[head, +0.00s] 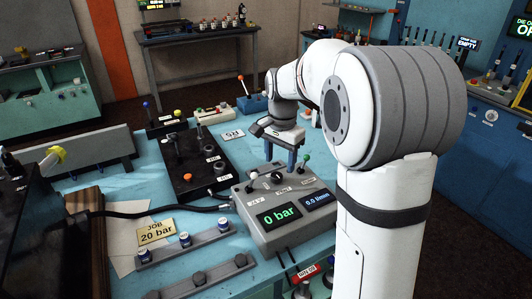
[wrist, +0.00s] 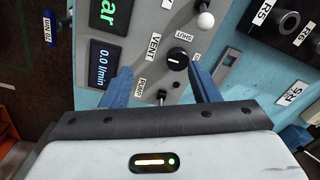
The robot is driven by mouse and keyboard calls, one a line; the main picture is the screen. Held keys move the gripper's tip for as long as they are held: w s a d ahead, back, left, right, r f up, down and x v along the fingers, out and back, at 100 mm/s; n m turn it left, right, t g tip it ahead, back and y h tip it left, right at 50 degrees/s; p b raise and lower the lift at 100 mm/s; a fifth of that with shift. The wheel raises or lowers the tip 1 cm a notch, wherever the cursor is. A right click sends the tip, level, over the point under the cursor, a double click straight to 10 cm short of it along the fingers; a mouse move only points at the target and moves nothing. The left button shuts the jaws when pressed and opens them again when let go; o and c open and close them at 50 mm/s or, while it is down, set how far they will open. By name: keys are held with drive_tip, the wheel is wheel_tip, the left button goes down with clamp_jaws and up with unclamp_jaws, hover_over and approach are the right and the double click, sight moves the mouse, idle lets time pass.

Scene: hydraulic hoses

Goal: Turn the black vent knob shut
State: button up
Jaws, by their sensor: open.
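The black vent knob (wrist: 177,61) is round with a small white mark and sits on the grey panel face of the control box (head: 260,222). In the wrist view it lies between a VENT label and a SHUT label (wrist: 184,36). I cannot tell exactly where its mark points. My gripper (wrist: 162,78) is open, with its blue fingers spread to either side of the knob and apart from it.
A white-ball lever (wrist: 205,20) stands near the knob, and a PUMP lever (wrist: 162,97) is close to the fingers. The display reads 0 bar. A black valve block (head: 190,170) stands to the left.

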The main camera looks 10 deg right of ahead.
sight(275, 176)
drive_tip(key=w, duration=0.1)
drive_tip(key=w+m, duration=0.1)
drive_tip(key=w, duration=0.2)
drive_tip(key=shift+f+m+p, duration=0.3)
drive_tip(key=shift+p, duration=0.05)
wheel_tip(275, 176, down, 8)
drive_tip(key=shift+r+p, duration=0.15)
drive_tip(key=shift+p, duration=0.3)
drive_tip(key=c, duration=0.9)
drive_tip(key=shift+a, duration=0.15)
drive_tip(key=shift+c, duration=0.4)
